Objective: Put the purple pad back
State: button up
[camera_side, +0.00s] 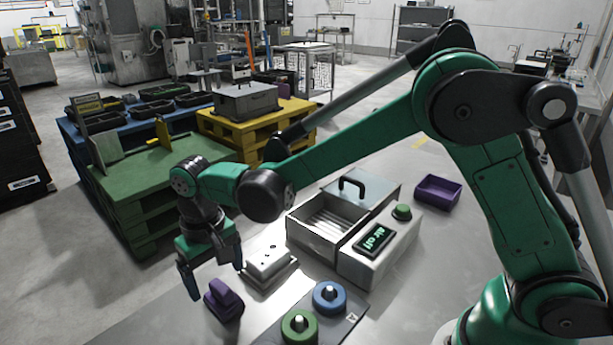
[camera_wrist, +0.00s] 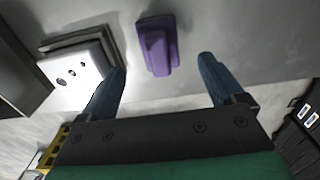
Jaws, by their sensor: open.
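The purple pad (camera_side: 224,299) lies on the grey table near its front left edge, with a raised grip on top. It also shows in the wrist view (camera_wrist: 157,45), ahead of and between my fingertips. My gripper (camera_side: 213,279) is open and empty, its blue fingers pointing down just behind and beside the pad. In the wrist view my gripper (camera_wrist: 160,68) has its two fingers wide apart, with the pad nearer the left finger. A purple open tray (camera_side: 438,191) stands at the back right of the table and looks empty.
A white block with holes (camera_side: 268,265) sits right of the pad. A metal box (camera_side: 325,222) with a handled lid and a control unit reading "air off" (camera_side: 376,240) stand behind. Green (camera_side: 299,325) and blue (camera_side: 330,296) round pieces sit on a dark plate in front.

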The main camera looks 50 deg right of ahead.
aim_at(218, 285)
notch_tip(218, 285, up, 7)
jog(key=s+d+r+t, duration=0.1)
jog(key=s+d+t, duration=0.6)
jog(key=s+d, duration=0.3)
jog(key=d, duration=0.4)
jog(key=shift+r, duration=0.4)
